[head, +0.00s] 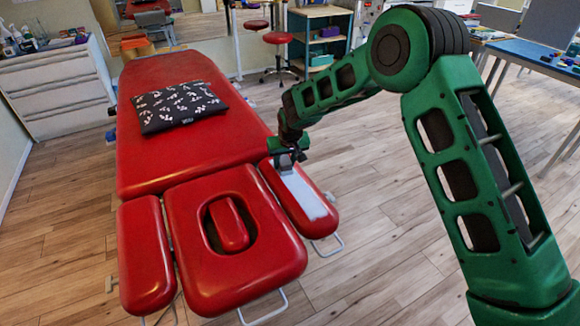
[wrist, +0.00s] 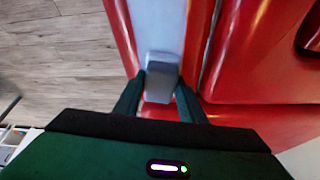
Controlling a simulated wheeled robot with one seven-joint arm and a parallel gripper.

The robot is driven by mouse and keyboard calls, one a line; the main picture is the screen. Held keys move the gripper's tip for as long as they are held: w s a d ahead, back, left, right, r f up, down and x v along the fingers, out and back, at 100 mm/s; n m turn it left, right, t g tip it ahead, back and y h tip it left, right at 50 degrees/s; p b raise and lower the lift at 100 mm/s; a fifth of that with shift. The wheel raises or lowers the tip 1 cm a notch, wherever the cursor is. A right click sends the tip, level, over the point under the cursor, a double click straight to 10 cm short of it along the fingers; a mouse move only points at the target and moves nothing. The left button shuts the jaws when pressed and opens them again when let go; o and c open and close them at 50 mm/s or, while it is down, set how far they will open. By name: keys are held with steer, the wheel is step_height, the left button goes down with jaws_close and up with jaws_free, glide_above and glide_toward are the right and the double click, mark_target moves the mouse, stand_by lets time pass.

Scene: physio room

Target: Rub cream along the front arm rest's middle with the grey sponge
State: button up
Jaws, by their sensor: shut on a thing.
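My gripper (head: 287,158) is shut on the grey sponge (wrist: 160,82), whose sides lie between the two fingers in the wrist view. My gripper is at the far end of the right-hand red arm rest (head: 322,226), where the sponge shows as a small grey block (head: 285,168). A pale whitish strip of cream (head: 307,193) runs along the middle of this arm rest's top. In the wrist view the strip (wrist: 160,25) runs up from the sponge. The sponge is at the strip's end; whether it presses on the surface cannot be told.
The red treatment table (head: 175,75) carries a folded black patterned cloth (head: 178,106). The headrest (head: 270,262) with its oval opening lies beside the arm rest, and another arm rest (head: 144,255) is at the left. The wooden floor to the right of the arm rest is clear.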

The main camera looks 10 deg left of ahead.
mark_target(289, 168)
steer(key=shift+w+a+f, duration=0.1)
steer(key=shift+w+a, duration=0.6)
steer(key=shift+w, duration=0.35)
steer(key=shift+w+a+r, duration=0.1)
steer(key=shift+w+a, duration=0.65)
steer(key=shift+w, duration=0.35)
steer(key=shift+w+a+f, duration=0.1)
steer(key=shift+w+a, duration=0.6)
steer(key=shift+w, duration=0.35)
steer(key=shift+s+d, duration=0.5)
steer(key=shift+s, duration=0.25)
steer(key=shift+s+d, duration=0.5)
steer(key=shift+s, duration=0.2)
